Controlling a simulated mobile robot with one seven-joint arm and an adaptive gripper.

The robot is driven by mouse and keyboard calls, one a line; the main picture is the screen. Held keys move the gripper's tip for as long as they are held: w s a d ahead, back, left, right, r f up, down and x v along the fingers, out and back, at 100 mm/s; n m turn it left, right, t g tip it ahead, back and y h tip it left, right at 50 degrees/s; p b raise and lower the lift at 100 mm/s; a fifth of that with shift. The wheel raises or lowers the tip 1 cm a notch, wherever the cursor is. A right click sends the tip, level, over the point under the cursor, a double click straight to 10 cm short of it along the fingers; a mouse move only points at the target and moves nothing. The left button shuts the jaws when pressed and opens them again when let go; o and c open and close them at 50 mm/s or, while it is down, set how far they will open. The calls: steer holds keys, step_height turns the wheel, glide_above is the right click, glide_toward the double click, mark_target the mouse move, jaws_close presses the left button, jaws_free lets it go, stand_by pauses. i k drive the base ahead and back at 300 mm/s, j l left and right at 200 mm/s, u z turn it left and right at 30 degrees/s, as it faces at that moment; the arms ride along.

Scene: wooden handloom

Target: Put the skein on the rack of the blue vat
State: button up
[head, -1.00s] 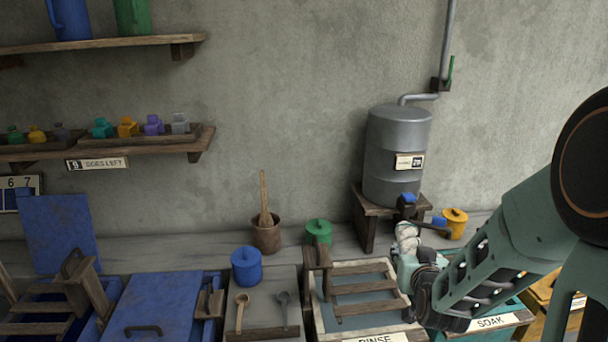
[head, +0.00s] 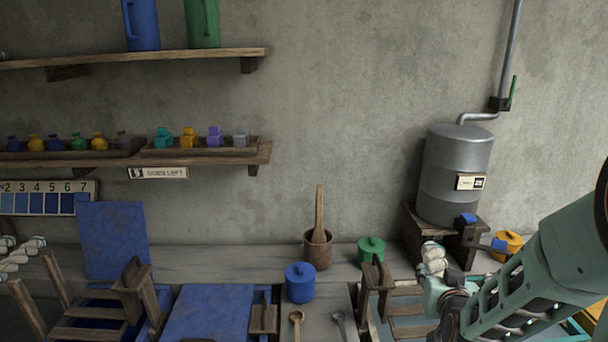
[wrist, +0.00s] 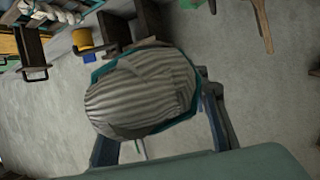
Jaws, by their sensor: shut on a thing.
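My gripper (head: 433,276) is shut on a pale, ribbed skein (head: 434,258), held up at the right in front of the counter. In the wrist view the skein (wrist: 140,92) fills the middle between the fingers. The blue vat (head: 150,325) is at the lower left, partly cut off by the picture's lower edge. Its wooden rack (head: 88,333) has slats across the open top and an upright end block (head: 133,285). The gripper is well to the right of this rack.
A blue lid (head: 210,310) lies flat right of the open vat; a blue board (head: 112,243) leans behind it. A blue pot (head: 300,283), a mortar (head: 318,250) and a green pot (head: 371,250) stand between. Pale skeins (head: 22,256) hang at far left. A metal tank (head: 455,175) stands behind the gripper.

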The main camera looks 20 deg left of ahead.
mark_target(84, 310)
steer(key=k+j, duration=0.1)
steer(key=j, duration=1.45)
steer(key=k+j, duration=0.15)
steer(key=j, duration=1.35)
steer(key=k+j, duration=0.15)
steer(key=j, duration=1.4)
steer(key=k+j, duration=0.15)
steer(key=j, duration=0.6)
